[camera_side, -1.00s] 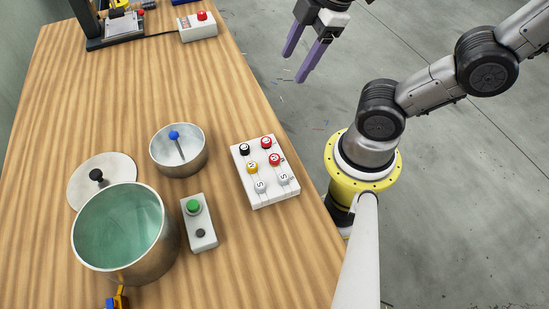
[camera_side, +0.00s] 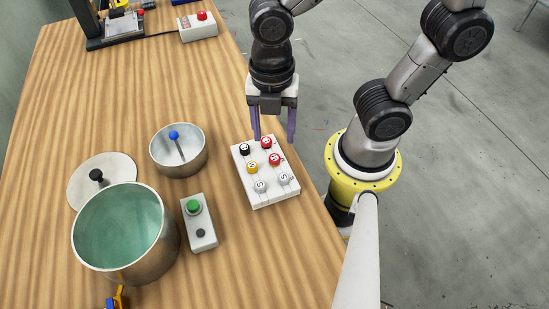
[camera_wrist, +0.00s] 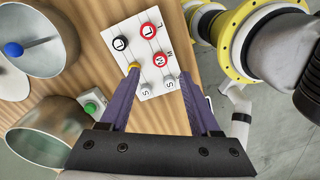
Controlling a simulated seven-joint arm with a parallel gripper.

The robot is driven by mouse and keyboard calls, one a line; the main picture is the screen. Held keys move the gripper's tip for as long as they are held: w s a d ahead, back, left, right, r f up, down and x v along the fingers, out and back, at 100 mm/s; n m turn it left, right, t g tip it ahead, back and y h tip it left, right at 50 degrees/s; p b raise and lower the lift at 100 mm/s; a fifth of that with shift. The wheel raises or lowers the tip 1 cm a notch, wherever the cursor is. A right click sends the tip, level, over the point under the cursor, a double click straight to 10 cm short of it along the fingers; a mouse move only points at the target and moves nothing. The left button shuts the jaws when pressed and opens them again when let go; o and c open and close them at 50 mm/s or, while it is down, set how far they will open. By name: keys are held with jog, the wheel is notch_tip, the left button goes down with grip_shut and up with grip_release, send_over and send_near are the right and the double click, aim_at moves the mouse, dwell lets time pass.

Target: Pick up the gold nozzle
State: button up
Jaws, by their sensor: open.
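The gold nozzle (camera_side: 252,167) sits in a white rack (camera_side: 280,198), in the middle of its left row, between a black nozzle (camera_side: 244,149) and a silver one (camera_side: 260,187). Red nozzles (camera_side: 274,160) and another silver one fill the right row. My gripper (camera_side: 274,139) is open and empty, pointing down above the far end of the rack. In the wrist view my gripper (camera_wrist: 158,73) spreads over the rack, and the gold nozzle (camera_wrist: 134,65) shows at the left fingertip, which partly hides it. I cannot tell whether they touch.
Left of the rack stand a steel bowl (camera_side: 160,163) with a blue-knobbed rod, a green-button box (camera_side: 203,233), a large pot (camera_side: 150,262) and a lid (camera_side: 120,168). A red-button box (camera_side: 198,30) and a printer-like machine (camera_side: 92,42) are at the back. The table's middle back is clear.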

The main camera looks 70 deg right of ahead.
aim_at(274, 158)
jog(key=shift+s+a+f, duration=0.1)
jog(key=shift+s+f, duration=0.05)
jog(key=shift+f, duration=3.3)
grip_shut()
